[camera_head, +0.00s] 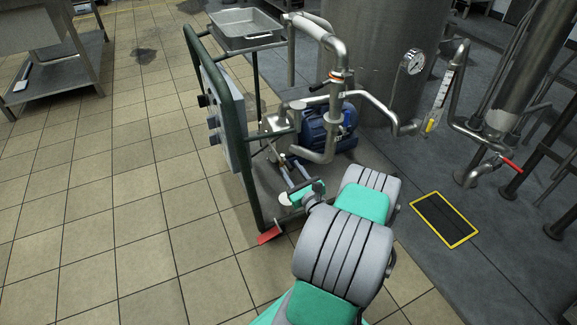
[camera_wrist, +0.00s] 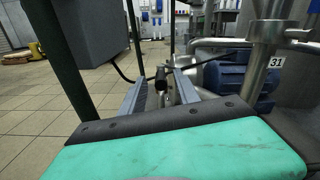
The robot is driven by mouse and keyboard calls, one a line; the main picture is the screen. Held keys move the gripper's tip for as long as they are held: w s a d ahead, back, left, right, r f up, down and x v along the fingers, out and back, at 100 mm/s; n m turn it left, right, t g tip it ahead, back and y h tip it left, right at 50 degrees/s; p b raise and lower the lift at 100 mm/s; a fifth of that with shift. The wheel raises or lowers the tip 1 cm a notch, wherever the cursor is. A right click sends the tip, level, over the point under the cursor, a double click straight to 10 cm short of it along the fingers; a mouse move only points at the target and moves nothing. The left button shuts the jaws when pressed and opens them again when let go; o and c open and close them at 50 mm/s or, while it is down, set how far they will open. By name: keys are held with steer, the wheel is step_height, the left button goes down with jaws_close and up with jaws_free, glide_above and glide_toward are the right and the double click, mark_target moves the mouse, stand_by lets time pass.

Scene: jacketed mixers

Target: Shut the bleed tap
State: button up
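My gripper (camera_head: 280,168) reaches in low beside the pump, under the green frame. It also shows in the wrist view (camera_wrist: 160,92), with its two grey fingers apart. A small metal fitting with a dark knob (camera_wrist: 162,76) shows between the fingers, near their tips. It seems to be free of them, and I cannot tell whether it is the bleed tap. In the head view that fitting is hard to make out beside the gripper. A tap with a red lever (camera_head: 511,165) stands on a pipe at the right, well away from my gripper.
A blue pump motor (camera_head: 328,128) and steel pipes stand close right of my gripper. The green frame (camera_head: 240,150) with a control box (camera_head: 217,118) is on its left. A red piece (camera_head: 269,234) is at the frame's foot.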

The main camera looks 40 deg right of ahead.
mark_target(286, 162)
steer(key=shift+x, duration=1.35)
steer(key=shift+d, duration=0.1)
steer(key=shift+c, duration=0.6)
jaws_close()
